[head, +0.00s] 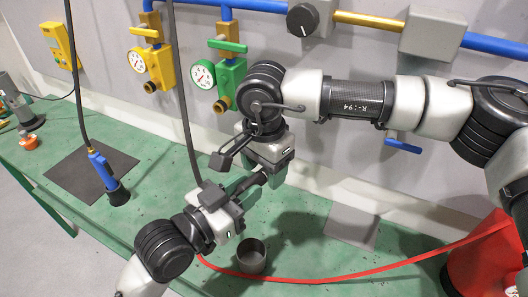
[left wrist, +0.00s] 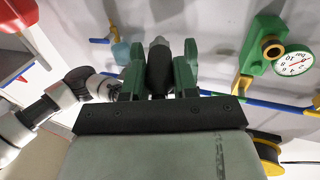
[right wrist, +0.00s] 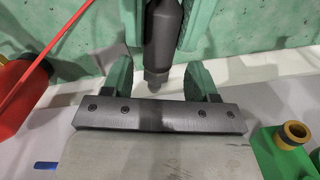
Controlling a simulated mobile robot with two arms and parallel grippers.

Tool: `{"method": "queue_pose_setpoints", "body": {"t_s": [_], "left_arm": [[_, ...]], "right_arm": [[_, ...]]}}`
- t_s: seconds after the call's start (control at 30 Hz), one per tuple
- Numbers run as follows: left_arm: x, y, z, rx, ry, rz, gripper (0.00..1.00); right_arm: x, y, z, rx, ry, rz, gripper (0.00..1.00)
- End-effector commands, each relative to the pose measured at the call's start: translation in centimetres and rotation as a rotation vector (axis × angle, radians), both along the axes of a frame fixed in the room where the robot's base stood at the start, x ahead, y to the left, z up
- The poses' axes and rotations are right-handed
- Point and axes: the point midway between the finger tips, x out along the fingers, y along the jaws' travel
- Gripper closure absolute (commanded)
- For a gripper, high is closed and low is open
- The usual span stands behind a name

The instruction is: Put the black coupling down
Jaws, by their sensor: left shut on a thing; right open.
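The black coupling (left wrist: 158,72), with a grey tip, is between the green fingers of my left gripper (left wrist: 160,75), which is shut on it. In the head view the coupling (head: 257,180) is held above the green bench, largely hidden by the grippers. The right wrist view shows the coupling (right wrist: 163,35) between the left fingers, its grey tip toward my right gripper. My right gripper (right wrist: 160,82) is open, its fingers on either side of the tip with gaps showing. In the head view my left gripper (head: 240,190) and right gripper (head: 258,168) nearly meet.
A dark mat (head: 75,182) lies at left, with a blue tool (head: 103,170) hanging there. A grey mat (head: 352,225) is clear. A red hose (head: 340,277) runs to a red object (head: 485,262).

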Motion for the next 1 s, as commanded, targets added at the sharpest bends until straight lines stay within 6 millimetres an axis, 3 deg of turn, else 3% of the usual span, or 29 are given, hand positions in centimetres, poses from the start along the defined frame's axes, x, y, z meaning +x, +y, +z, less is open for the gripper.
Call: {"method": "queue_pose_setpoints", "body": {"t_s": [0.33, 0.7, 0.73, 0.9, 1.0], "left_arm": [[0.0, 0.0, 0.03, -0.001, -0.001, 0.0, 1.0], [-0.07, -0.08, 0.03, -0.001, 0.0, -0.003, 1.0], [-0.08, -0.09, 0.04, -0.002, 0.001, -0.003, 0.69], [-0.06, -0.07, 0.03, -0.001, 0.0, -0.002, 0.43], [-0.04, -0.05, 0.01, -0.001, 0.001, -0.002, 0.42]], "right_arm": [[-0.03, 0.01, -0.41, 0.0, 0.0, 0.0, 0.42], [0.01, 0.06, -0.36, 0.002, -0.001, 0.0, 0.96], [0.01, 0.06, -0.33, 0.002, -0.002, 0.0, 0.96], [0.01, 0.07, -0.32, 0.003, -0.001, 0.0, 0.96], [0.0, 0.05, -0.33, 0.002, -0.001, 0.0, 0.96]]}}
